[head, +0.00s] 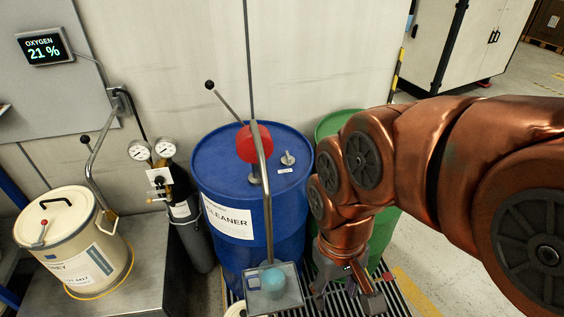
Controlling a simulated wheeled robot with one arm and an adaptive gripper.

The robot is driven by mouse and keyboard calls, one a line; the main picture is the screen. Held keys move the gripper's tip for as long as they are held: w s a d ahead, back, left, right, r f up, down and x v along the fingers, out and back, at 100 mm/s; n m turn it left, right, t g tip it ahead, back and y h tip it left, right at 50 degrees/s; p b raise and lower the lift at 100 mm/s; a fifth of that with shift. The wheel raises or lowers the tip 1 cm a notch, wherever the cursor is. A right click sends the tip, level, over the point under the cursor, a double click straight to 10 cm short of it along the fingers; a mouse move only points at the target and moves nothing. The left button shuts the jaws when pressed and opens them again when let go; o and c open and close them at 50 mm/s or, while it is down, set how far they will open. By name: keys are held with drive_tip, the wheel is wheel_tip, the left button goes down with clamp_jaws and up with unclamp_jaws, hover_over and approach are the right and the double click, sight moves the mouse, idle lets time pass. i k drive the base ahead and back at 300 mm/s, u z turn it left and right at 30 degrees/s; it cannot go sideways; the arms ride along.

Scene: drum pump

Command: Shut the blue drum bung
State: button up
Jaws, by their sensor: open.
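The blue drum (212,165) stands upright in the middle, with a white label ending in "LEANER". On its lid, right of the pump, is a small metal bung fitting (288,159) with a little white tag in front. Whether it is open or shut is too small to tell. A red pump head (250,145) sits on the lid, with a black-knobbed lever and a grey spout pipe. My gripper (346,292) is open and empty, low in front of the drum's right side, pointing down and apart from the bung.
A clear square container (290,295) with pale blue contents stands under the spout. A green drum (330,126) is partly hidden behind my arm. A cream drum (75,235), gas cylinder with gauges (180,205) and oxygen display reading 21 % (45,47) are at left.

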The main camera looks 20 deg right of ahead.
sight(287, 160)
drive_tip(key=k, duration=1)
drive_tip(key=z, duration=1.05)
drive_tip(key=i, duration=1.05)
drive_tip(key=u, duration=2.05)
